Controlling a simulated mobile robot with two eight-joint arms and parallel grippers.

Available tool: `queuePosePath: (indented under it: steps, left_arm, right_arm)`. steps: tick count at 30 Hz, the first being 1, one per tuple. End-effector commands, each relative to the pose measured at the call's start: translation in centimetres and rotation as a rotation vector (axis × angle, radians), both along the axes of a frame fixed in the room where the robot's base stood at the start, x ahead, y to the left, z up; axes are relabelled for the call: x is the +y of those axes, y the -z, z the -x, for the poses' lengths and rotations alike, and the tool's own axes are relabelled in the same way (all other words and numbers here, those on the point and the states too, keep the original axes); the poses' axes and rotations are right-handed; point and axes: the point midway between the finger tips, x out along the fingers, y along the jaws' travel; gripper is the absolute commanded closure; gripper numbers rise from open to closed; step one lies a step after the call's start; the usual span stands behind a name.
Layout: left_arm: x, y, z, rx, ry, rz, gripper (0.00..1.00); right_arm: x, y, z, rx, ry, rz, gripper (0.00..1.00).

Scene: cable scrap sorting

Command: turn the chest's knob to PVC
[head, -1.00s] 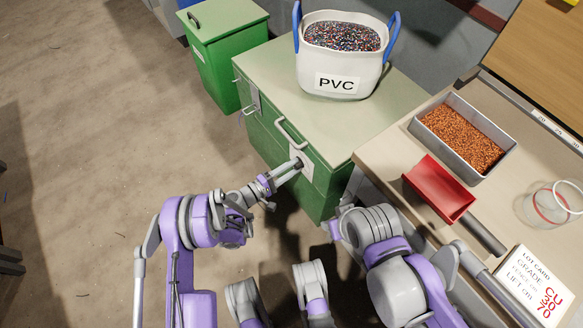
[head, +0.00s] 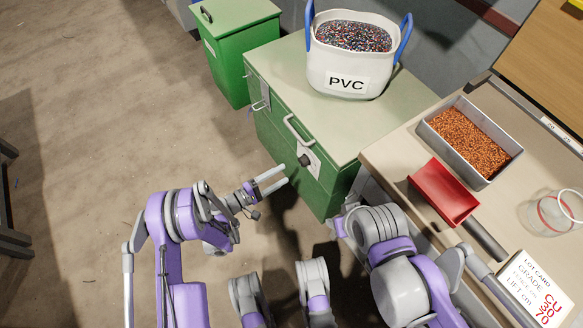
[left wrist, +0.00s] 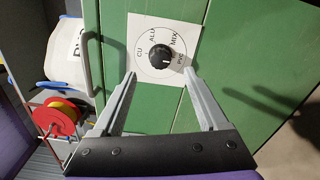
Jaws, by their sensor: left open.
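The green chest (head: 283,138) has a dark round knob (head: 304,160) on a white dial plate (head: 312,168) on its front. In the left wrist view the knob (left wrist: 160,57) sits on the dial plate (left wrist: 148,25), marked CU, ALU, MIX and PVC. A pale mark shows on the knob's lower side, on the PVC side of the dial; its exact aim is hard to tell. My left gripper (head: 285,175) is open and empty, just off the chest front. In the left wrist view its fingertips (left wrist: 160,76) straddle the knob's line, apart from it. My right gripper is not visible.
A white PVC tub (head: 345,82) stands on the chest. A handle (head: 298,130) sits beside the dial. A green bin (head: 235,60) stands behind. The bench at right holds a granule tray (head: 470,140) and red scoop (head: 443,192). Floor at left is mostly clear.

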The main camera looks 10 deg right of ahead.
Motion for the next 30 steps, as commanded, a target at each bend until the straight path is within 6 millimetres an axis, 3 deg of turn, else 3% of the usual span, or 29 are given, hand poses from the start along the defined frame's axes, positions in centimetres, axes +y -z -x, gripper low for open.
queuePosePath:
  steps: [3,8,25,30]
  left_arm:
    - [1.8,0.0,0.6,-0.001,-0.002,-0.001,0.24]
    - [2.8,0.0,1.0,-0.001,0.000,0.000,0.24]
    - [2.9,0.0,1.0,-0.001,0.000,-0.001,0.24]
    - [2.9,-1.3,0.5,-0.001,0.004,-0.054,0.24]
  right_arm:
    - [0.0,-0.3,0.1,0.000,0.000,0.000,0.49]
    - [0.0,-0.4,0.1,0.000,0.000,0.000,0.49]
    - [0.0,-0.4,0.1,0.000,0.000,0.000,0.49]
    - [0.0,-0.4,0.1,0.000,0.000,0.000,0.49]
